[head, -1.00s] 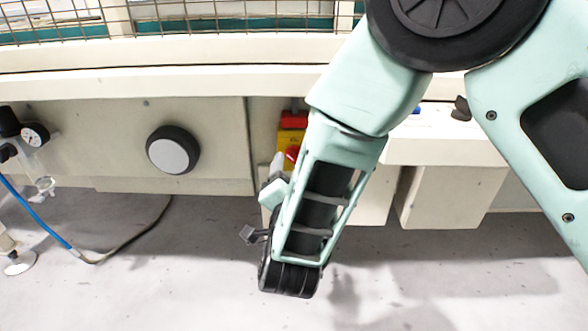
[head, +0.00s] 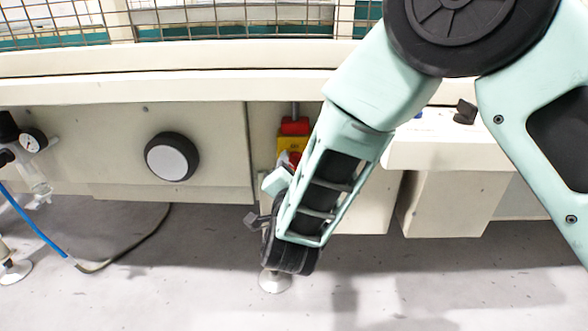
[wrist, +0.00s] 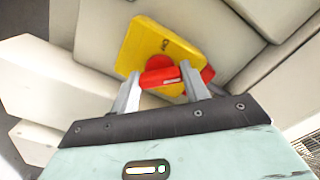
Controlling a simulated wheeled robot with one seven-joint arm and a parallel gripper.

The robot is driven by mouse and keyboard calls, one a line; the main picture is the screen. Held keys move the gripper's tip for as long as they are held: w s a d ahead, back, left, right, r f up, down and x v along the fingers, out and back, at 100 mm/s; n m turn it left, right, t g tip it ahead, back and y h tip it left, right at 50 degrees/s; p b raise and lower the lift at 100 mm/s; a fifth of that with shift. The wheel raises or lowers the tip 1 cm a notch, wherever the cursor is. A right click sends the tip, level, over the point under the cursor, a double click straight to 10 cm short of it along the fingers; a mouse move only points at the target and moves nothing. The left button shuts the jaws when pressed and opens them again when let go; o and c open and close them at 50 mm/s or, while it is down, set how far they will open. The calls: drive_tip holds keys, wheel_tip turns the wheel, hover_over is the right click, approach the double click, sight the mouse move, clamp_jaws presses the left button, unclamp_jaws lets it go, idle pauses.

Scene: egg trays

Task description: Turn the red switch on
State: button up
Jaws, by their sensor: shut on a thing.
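The red switch is a rotary knob (wrist: 160,77) on a yellow plate (wrist: 140,42) with small dark lettering. In the wrist view the knob's red bar lies across between my two fingers, with a pale mark on it. My gripper (wrist: 161,84) is shut on this bar, one finger at each end. In the head view the yellow plate (head: 290,144) sits on the cream panel below a red block (head: 295,126). My gripper (head: 284,158) is in front of the plate there and, with my wrist, hides most of the knob.
A large black-rimmed round knob (head: 172,157) is on the panel to the left. A pressure gauge (head: 33,140) and a blue hose (head: 35,223) are at the far left. A cream box (head: 450,200) juts out to the right.

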drive_tip(key=shift+m, duration=0.3)
drive_tip(key=shift+a+m+b, duration=0.1)
drive_tip(key=shift+m+b, duration=2.6)
drive_tip(key=shift+m, duration=1.1)
drive_tip(key=shift+s, duration=0.1)
drive_tip(key=o, duration=1)
drive_tip(key=s+p, duration=0.1)
drive_tip(key=s, duration=0.4)
drive_tip(key=s+p, duration=0.2)
drive_tip(key=s, duration=0.4)
drive_tip(key=s+p, duration=0.2)
drive_tip(key=s, duration=0.4)
drive_tip(key=shift+s+a, duration=0.2)
drive_tip(key=shift+a, duration=0.05)
